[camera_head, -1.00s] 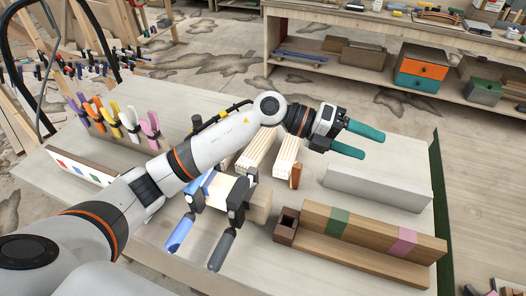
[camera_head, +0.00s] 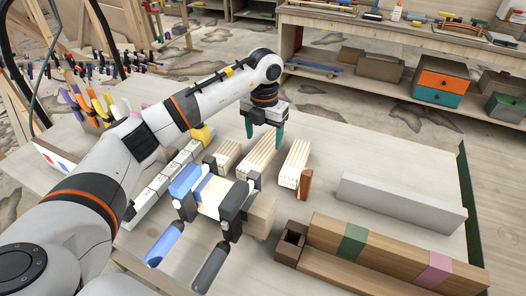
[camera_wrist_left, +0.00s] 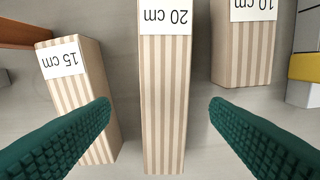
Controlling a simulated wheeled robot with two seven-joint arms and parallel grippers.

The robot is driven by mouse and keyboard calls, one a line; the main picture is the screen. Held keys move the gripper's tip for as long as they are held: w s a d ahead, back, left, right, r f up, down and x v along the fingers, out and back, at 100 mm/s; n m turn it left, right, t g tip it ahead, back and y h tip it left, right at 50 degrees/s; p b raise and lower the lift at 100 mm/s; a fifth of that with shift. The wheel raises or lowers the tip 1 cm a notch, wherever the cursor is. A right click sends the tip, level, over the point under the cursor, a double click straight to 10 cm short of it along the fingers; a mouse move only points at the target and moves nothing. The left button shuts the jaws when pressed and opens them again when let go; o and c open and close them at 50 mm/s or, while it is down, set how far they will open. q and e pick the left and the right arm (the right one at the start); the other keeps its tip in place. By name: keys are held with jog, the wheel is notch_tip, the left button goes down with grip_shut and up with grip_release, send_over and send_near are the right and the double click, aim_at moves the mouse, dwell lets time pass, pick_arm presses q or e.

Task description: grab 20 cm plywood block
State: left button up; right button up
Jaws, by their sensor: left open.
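The 20 cm plywood block (camera_head: 257,158) is a pale striped bar lying on the table, the middle one of three. It also shows in the left wrist view (camera_wrist_left: 165,95) with a white "20 cm" label. My left gripper (camera_head: 264,136) is open above it, pointing down. In the left wrist view its two green fingers (camera_wrist_left: 160,118) stand either side of the block, with gaps to both. The gripper partly hides the block's far end in the head view. My right gripper is not in view.
The 15 cm block (camera_wrist_left: 80,88) and the 10 cm block (camera_wrist_left: 241,52) lie close on either side. Clamps with a wooden piece (camera_head: 215,196) stand in front. A grey block (camera_head: 402,203) and long wooden beams (camera_head: 385,250) lie to the right.

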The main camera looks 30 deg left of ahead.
aim_at(263, 148)
pick_arm(q)
jog(key=f, duration=0.1)
jog(key=f+p, duration=0.1)
jog(key=f, duration=0.2)
jog(key=shift+w+a+f+p, duration=0.15)
jog(key=shift+a+f+p, duration=0.1)
jog(key=shift+f+p, duration=0.15)
jog(key=shift+f, duration=0.45)
jog(key=shift+c, duration=0.2)
jog(key=shift+w, duration=0.1)
jog(key=c, duration=1.2)
